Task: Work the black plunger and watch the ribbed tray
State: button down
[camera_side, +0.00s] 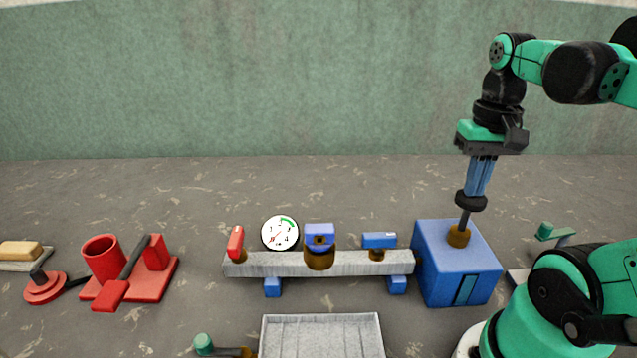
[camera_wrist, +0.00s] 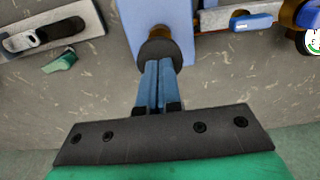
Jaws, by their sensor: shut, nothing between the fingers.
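The black plunger (camera_side: 471,202) is a round black knob on a thin dark rod. The rod stands out of a brass collar on top of a blue box (camera_side: 455,270); the knob is well above the collar. In the wrist view the knob (camera_wrist: 158,47) lies at the fingertips. My gripper (camera_side: 477,188) points down with its blue fingers together, directly over the knob and seemingly meeting its top; contact is not certain. The fingers also show in the wrist view (camera_wrist: 158,68). The grey ribbed tray (camera_side: 320,317) is at the front, cut off by the picture's bottom edge. Its visible part looks empty.
A grey rail (camera_side: 345,263) left of the box carries a red lever (camera_side: 236,242), blue fittings and a dial gauge (camera_side: 280,232). A red cup (camera_side: 102,258) on a red base stands further left. A green-handled item (camera_side: 545,231) is right of the box.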

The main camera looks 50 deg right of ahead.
jog(key=shift+f, duration=1.6)
jog(key=shift+r, duration=3.8)
jog(key=shift+f, duration=1.2)
jog(key=shift+f, duration=2.6)
jog(key=shift+r, duration=3.8)
